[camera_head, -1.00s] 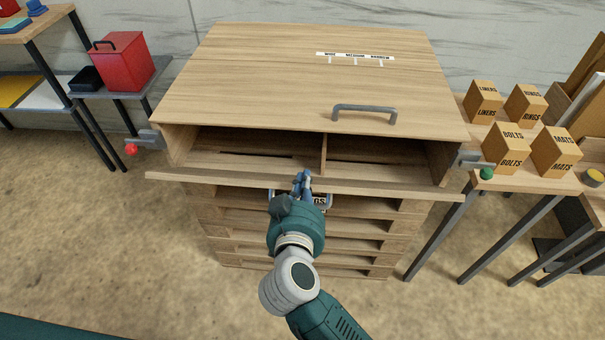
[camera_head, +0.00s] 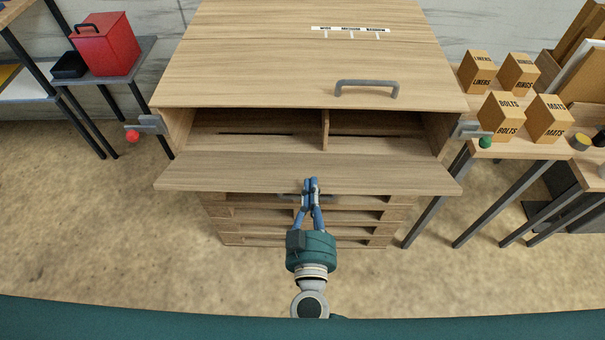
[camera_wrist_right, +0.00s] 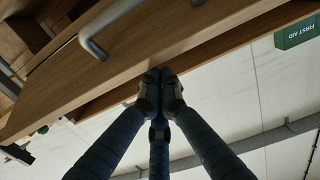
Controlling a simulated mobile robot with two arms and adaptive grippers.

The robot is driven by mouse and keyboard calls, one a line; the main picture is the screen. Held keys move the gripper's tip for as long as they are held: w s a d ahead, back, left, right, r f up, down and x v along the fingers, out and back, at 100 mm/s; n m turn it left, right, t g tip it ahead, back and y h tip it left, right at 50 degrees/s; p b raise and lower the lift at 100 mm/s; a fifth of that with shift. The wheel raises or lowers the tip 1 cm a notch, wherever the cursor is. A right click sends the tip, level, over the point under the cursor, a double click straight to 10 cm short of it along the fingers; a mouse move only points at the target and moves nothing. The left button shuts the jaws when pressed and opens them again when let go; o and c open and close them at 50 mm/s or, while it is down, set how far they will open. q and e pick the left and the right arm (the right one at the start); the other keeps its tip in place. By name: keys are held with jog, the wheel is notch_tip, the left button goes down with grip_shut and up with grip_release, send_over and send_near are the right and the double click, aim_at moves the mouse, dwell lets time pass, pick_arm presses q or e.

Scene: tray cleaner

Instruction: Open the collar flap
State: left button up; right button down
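The collar flap (camera_head: 230,174) is the wide wooden board along the front of the wooden box. It is tilted outward, with its inner face showing and a gap above it. My right gripper (camera_head: 311,181) is at the flap's near edge, right of its middle in the picture, with its fingertips together. The wrist view shows the closed fingertips (camera_wrist_right: 160,82) at a board's edge, with nothing visible between them. A grey handle (camera_wrist_right: 88,46) there is apart from the fingers, to their left. Part of a handle (camera_head: 290,196) shows below the flap's edge. My left gripper is not in view.
The box's top (camera_head: 240,60) has a grey handle (camera_head: 366,83) and a strip of labels (camera_head: 350,30). Brackets with a red knob (camera_head: 132,136) and a green knob (camera_head: 485,143) flank the opening. Slatted wooden layers (camera_head: 345,230) lie below. Labelled boxes (camera_head: 500,118) stand on the right table.

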jog(key=s+f+b, duration=0.1)
jog(key=s+f, duration=0.2)
jog(key=f, duration=0.5)
jog(key=shift+s, duration=0.1)
jog(key=s, duration=1.2)
jog(key=shift+r, duration=0.15)
